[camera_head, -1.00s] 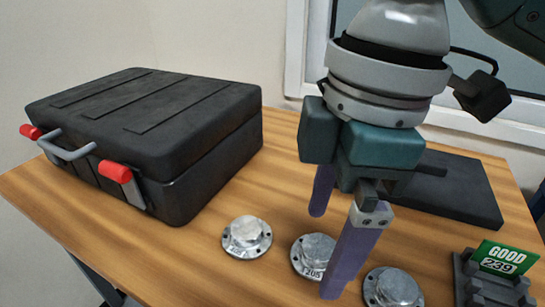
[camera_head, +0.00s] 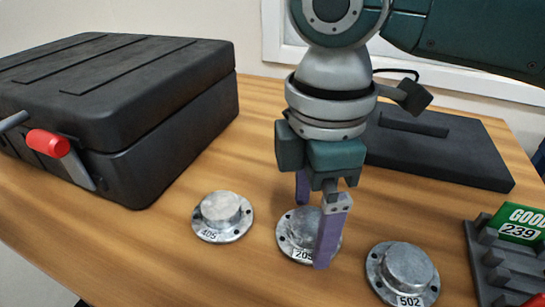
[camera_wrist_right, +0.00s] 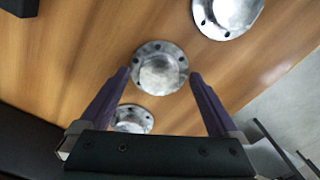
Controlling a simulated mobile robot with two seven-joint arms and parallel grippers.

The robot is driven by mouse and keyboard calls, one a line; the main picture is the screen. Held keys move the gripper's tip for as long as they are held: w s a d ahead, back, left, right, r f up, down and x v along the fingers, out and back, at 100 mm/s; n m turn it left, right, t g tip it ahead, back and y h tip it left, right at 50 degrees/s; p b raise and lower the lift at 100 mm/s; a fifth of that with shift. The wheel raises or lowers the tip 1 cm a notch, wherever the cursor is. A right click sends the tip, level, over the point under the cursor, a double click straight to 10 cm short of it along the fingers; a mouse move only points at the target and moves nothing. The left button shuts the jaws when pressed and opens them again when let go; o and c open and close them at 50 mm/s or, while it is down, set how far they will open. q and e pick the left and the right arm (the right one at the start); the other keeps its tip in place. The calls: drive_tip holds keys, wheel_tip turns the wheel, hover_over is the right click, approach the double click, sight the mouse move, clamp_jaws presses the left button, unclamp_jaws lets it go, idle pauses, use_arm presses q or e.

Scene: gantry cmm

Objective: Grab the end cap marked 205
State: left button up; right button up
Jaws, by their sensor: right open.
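The end cap marked 205 (camera_head: 296,236) is a round grey metal flange with a raised hub, lying on the wooden table between two similar caps. My right gripper (camera_head: 313,232) is open above it, pointing down, and one purple finger hides part of the cap and its label. In the right wrist view the middle cap (camera_wrist_right: 159,70) sits between the tips of the open right gripper (camera_wrist_right: 161,74), with no visible grip on it. The cap marked 405 (camera_head: 222,214) lies to its left and the cap marked 502 (camera_head: 404,270) to its right. My left gripper is not in view.
A dark flat block (camera_head: 440,155) lies behind my right gripper. A grey rack (camera_head: 498,268) with a green GOOD 239 sign (camera_head: 518,222) stands at the right. Bare wood lies in front of the caps.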

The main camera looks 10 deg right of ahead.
drive_tip(key=shift+f, duration=0.15)
clamp_jaws()
idle(0.7)
